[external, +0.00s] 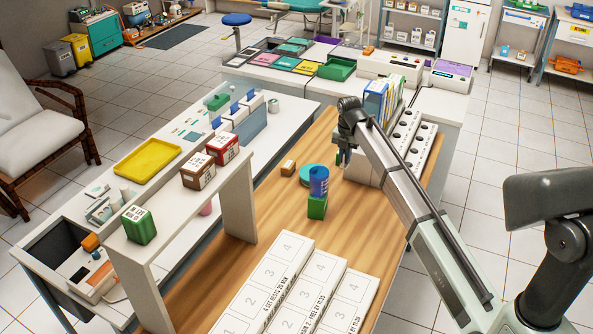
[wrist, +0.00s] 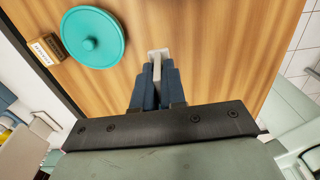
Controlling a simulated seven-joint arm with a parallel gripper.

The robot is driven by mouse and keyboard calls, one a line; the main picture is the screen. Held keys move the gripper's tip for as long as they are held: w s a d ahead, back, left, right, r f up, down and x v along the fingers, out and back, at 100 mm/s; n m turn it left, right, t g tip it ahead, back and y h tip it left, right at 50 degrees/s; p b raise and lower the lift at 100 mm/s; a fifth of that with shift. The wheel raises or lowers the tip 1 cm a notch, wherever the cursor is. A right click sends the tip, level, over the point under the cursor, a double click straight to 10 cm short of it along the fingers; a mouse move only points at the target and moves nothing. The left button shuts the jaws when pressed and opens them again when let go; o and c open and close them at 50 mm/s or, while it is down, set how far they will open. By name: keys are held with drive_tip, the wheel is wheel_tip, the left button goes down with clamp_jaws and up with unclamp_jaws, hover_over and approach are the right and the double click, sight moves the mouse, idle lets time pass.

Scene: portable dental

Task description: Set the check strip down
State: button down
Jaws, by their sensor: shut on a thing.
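My gripper (wrist: 156,85) is shut on a thin pale strip, which I take for the check strip (wrist: 158,57). The strip's end sticks out past the dark blue fingertips in the wrist view. My gripper (external: 343,156) is over the wooden tabletop (external: 265,225) in the external view, just right of the teal round lid (external: 309,170). The strip cannot be made out there. Whether it touches the wood is unclear. In the wrist view the teal lid (wrist: 92,37) lies left of the strip, apart from it.
A small labelled wooden block (external: 288,168) sits beside the lid. A blue cylinder (external: 319,181) stands on a green block (external: 317,207) in front. A white rack with holes (external: 407,140) is to the right. Long numbered white boxes (external: 310,290) fill the near table.

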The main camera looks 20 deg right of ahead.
wheel_tip(320, 180, down, 12)
drive_tip(key=shift+f, duration=0.1)
idle(0.6)
drive_tip(key=shift+f, duration=0.1)
drive_tip(key=c, duration=1.2)
unclamp_jaws()
wheel_tip(320, 180, up, 12)
drive_tip(key=shift+r, duration=0.1)
drive_tip(key=shift+o, duration=0.4)
